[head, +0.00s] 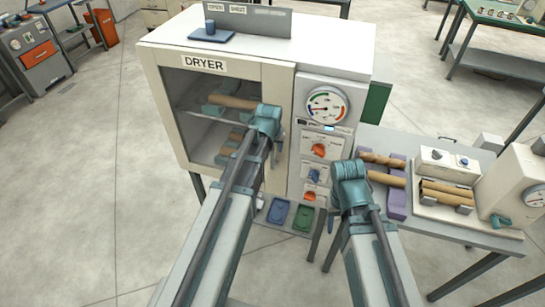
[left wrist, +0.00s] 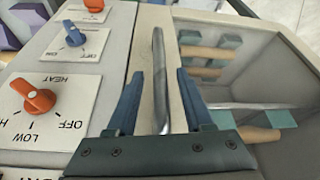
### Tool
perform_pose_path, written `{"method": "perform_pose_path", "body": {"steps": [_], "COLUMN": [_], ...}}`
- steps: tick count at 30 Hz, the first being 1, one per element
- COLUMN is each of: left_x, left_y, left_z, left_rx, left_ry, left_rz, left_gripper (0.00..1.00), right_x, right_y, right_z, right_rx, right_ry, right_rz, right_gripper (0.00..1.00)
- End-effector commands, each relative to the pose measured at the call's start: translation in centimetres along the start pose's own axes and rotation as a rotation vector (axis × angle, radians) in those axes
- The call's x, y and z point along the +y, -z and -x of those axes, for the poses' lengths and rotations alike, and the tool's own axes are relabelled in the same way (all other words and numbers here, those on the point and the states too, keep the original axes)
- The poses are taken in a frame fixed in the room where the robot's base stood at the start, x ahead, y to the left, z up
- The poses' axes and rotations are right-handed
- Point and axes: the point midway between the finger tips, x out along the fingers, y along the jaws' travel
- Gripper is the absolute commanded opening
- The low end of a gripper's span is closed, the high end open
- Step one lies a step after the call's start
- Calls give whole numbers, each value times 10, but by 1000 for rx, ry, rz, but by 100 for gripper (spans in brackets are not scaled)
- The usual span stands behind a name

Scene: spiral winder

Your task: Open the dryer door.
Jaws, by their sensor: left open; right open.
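The dryer (head: 205,64) is a cream cabinet with a glass-fronted door (head: 190,115), which looks shut. Behind the glass, brown tubes (head: 235,102) rest on teal holders. In the left wrist view, the door's upright metal handle (left wrist: 160,65) stands between the two fingers of my left gripper (left wrist: 159,85), which are open on either side of it with visible gaps.
The control panel has a gauge (head: 327,104), an orange knob (head: 319,150) and more knobs below. Right of it, a table (head: 455,230) carries tubes on purple holders (head: 398,203) and a white fixture (head: 435,160). Floor (head: 95,190) left of the dryer is clear.

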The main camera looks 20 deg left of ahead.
Motion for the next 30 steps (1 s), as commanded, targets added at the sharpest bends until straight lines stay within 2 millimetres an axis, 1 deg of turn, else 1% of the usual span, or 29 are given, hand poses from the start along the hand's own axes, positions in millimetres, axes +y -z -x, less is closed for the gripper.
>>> {"method": "perform_pose_path", "body": {"steps": [1, 4, 8, 15, 17, 18, 20, 24, 30], "left_x": [0, 0, 0, 0, 0, 0, 0, 0, 0], "left_y": [-1, -1, 0, 0, 0, 0, 0, 0, 0], "left_z": [-14, -22, -25, -24, -24, -24, -24, -24, -24], "left_rx": [0, 0, 0, 0, 0, 0, 0, 0, 0], "left_ry": [0, 0, 0, 0, 0, 0, 0, 0, 0], "left_rz": [0, 0, 0, 0, 0, 0, 0, -1, -1], "left_gripper": [52, 52, 52, 52, 43, 36, 25, 0, 0], "right_x": [-1, -2, -2, -2, -2, -2, -2, -2, -2], "right_y": [1, 1, 1, 1, 1, 1, 1, 1, 1], "right_z": [-13, -20, -23, -22, -22, -22, -22, -22, -22], "right_rx": [0, 0, 0, 0, 0, 0, 0, 0, 0], "right_ry": [0, -1, -1, -1, -1, -1, -1, -1, -1], "right_rz": [2, 4, 6, 6, 6, 6, 6, 6, 6], "right_gripper": [50, 50, 50, 50, 50, 50, 50, 50, 50]}}
